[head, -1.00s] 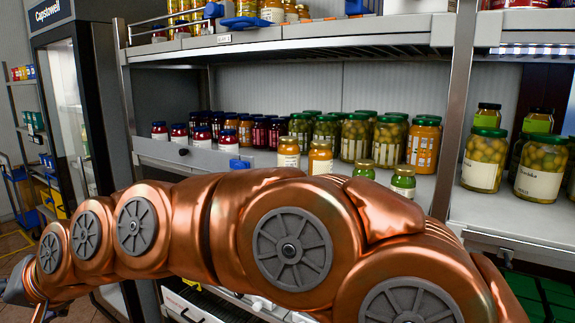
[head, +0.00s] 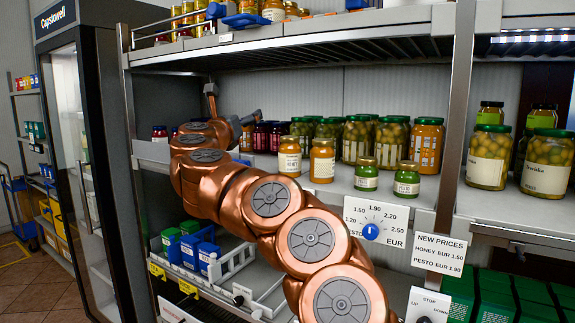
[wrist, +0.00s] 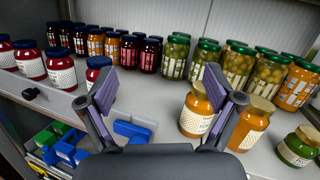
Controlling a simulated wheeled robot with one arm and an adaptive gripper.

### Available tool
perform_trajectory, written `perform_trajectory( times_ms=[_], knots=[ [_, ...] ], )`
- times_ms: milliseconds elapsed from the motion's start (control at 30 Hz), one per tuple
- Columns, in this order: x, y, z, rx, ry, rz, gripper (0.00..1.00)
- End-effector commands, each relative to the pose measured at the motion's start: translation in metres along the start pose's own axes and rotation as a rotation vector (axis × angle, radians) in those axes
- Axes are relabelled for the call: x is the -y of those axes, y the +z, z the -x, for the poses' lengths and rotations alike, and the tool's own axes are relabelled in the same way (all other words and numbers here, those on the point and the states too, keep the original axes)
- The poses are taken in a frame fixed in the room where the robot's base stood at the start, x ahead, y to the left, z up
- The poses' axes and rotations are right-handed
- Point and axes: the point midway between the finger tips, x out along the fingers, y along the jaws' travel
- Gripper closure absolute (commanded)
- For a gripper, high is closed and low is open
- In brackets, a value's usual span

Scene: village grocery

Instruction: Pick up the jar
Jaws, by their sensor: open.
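Several kinds of jar stand on the middle shelf, and the frames do not single one out. Two orange honey-like jars with gold lids (head: 290,157) stand near the shelf front; in the wrist view one (wrist: 195,118) is partly behind my right finger. Two small green jars (head: 366,175) stand to their right; one also shows in the wrist view (wrist: 298,147). Red jars with blue lids (wrist: 60,70) stand at the left, one just beyond my left finger. My gripper (wrist: 162,92) is open and empty, its fingers spread over the shelf; it also shows in the head view (head: 230,106).
Tall olive jars (wrist: 238,66) and dark red jars (wrist: 128,50) line the back. A blue block (wrist: 131,131) lies at the shelf front between my fingers. A price dial (head: 371,222) and a sign (head: 441,254) hang at the front. An upper shelf (head: 300,50) limits height.

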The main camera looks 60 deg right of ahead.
Motion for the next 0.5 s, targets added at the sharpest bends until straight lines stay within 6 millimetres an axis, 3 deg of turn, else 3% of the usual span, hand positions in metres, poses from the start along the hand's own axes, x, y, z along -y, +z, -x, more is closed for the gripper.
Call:
perform_trajectory(
  times_ms=[33, 100, 200, 300, 500],
  knots=[
    [0.012, -0.026, -0.009, -0.055, -0.061, -0.037, 0.09],
    [0.032, -0.052, -0.017, -0.117, -0.148, -0.083, 0.09],
    [0.051, -0.080, -0.022, -0.177, -0.235, -0.124, 0.09],
    [0.061, -0.094, -0.024, -0.207, -0.278, -0.144, 0.09],
    [0.069, -0.099, -0.039, -0.216, -0.295, -0.151, 0.09]
  ],
)
